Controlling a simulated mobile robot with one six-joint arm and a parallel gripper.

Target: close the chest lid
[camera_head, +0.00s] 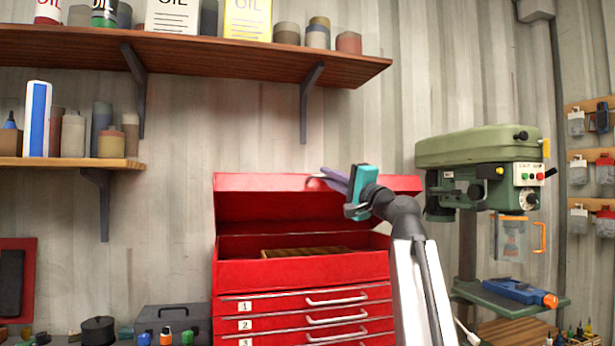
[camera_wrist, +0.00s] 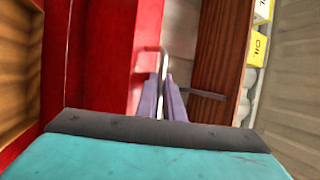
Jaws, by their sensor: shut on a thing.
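The red tool chest (camera_head: 300,275) stands against the wall with its lid (camera_head: 265,184) raised, leaving a dark opening above the top compartment. In the wrist view the lid (camera_wrist: 118,50) fills the left-centre. A thin metal handle (camera_wrist: 163,62) is on the lid's front edge. My gripper (camera_head: 322,177) is at that edge, right of the lid's middle, with its purple fingers shut on the handle. The fingers (camera_wrist: 164,98) also show closed around the handle in the wrist view. The exact contact at the fingertips is small and partly hidden.
A long wooden shelf (camera_head: 200,48) with oil cans and jars hangs above the lid. A green drill press (camera_head: 475,150) stands close on the right. Numbered drawers (camera_head: 300,312) are shut below. A wooden tray (camera_head: 305,253) lies in the chest.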

